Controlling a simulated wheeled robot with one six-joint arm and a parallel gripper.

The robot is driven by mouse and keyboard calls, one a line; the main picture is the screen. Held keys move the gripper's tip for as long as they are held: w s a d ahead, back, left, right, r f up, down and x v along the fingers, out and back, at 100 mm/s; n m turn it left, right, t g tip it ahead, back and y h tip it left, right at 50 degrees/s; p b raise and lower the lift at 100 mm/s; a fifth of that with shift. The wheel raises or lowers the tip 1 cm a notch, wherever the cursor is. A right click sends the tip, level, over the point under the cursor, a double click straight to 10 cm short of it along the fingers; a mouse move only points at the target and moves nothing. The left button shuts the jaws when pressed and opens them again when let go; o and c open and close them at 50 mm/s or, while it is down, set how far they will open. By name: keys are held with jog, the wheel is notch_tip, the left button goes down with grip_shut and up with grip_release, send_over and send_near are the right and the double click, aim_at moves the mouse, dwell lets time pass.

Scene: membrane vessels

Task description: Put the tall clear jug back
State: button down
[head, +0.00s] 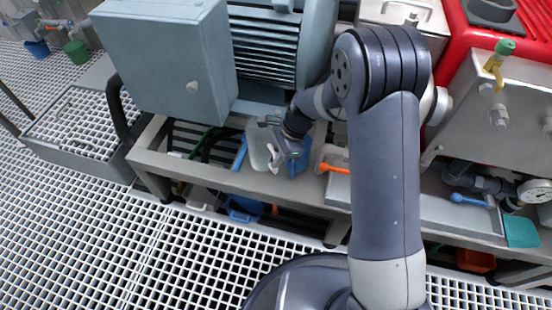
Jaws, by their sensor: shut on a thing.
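The tall clear jug (257,152) is a pale, see-through vessel on or just above the grey metal ledge below the motor. It looks upright. My gripper (270,142) reaches it from the right and is shut on its upper right side. My gripper hides part of the jug, and I cannot tell whether the jug's base touches the ledge.
A blue object (298,163) is close to the right of the jug. An orange-handled lever (333,169) is further right. A white grating floor (90,215) lies clear in front.

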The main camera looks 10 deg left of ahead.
jog(key=c, duration=1.5)
grip_release()
jog(key=shift+o, duration=0.2)
jog(key=p+v, duration=0.4)
jog(key=v, duration=0.8)
jog(key=shift+p, duration=0.3)
jog(key=shift+w, duration=0.1)
